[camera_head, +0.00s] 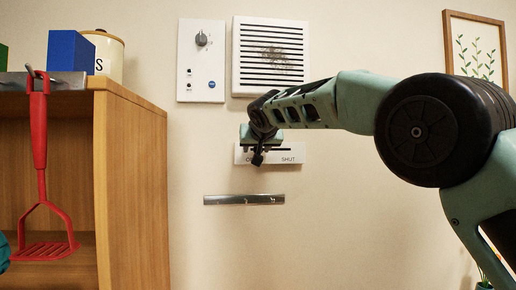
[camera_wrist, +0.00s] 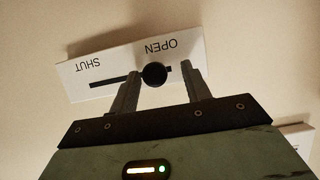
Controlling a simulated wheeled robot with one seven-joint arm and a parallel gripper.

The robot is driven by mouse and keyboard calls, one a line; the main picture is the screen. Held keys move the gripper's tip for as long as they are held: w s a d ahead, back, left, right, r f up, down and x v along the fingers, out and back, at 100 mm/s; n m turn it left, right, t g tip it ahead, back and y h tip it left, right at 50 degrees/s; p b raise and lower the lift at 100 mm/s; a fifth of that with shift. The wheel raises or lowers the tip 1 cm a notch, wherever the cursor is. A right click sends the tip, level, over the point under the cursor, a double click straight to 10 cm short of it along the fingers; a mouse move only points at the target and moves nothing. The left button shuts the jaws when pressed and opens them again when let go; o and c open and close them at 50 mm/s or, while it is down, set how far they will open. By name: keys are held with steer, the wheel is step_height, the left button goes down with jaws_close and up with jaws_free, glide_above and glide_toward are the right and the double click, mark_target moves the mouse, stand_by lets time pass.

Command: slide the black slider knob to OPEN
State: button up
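The white slider plate (camera_head: 300,153) is on the wall below the vent, with SHUT printed at its right. In the wrist view the plate (camera_wrist: 72,72) appears upside down, with OPEN at the right and SHUT at the left. The round black slider knob (camera_wrist: 154,74) sits in the dark slot towards the OPEN end, with a short bit of slot showing beyond it. My gripper (camera_wrist: 161,71) is open, one finger on each side of the knob, with gaps visible. In the head view my gripper (camera_head: 257,157) covers the plate's left part and hides the knob.
A vent grille (camera_head: 270,58) and a control panel with a dial (camera_head: 201,62) are on the wall above. A metal strip (camera_head: 244,199) is below the plate. A wooden shelf (camera_head: 135,190) with a hanging red masher (camera_head: 40,150) stands left. A framed picture (camera_head: 476,48) hangs right.

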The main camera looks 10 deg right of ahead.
steer(key=b+v, duration=0.6)
steer(key=v, duration=1.1)
steer(key=shift+s, duration=0.15)
steer(key=shift+r, duration=0.1)
steer(key=s+a+f+n+g+y, duration=0.15)
steer(key=s+f, duration=0.25)
steer(key=f, duration=0.5)
steer(key=s+a+f+n+g, duration=0.1)
steer(key=s+f+n+g, duration=0.2)
steer(key=f, duration=0.5)
steer(key=s+a+f+g+y, duration=0.1)
steer(key=s+a+f+g, duration=0.15)
steer(key=s+f, duration=0.45)
steer(key=s+d+f+n+g+h, duration=0.1)
steer(key=s+d+f+g, duration=0.2)
steer(key=s+f, duration=0.8)
steer(key=s+d+f+n+g+h, duration=0.1)
steer(key=s+d+f, duration=0.4)
steer(key=s+f, duration=0.7)
steer(key=f+n+g, duration=0.1)
steer(key=g, duration=0.1)
steer(key=shift+s+g, duration=0.2)
steer(key=shift+g, duration=0.1)
steer(key=shift+d, duration=0.1)
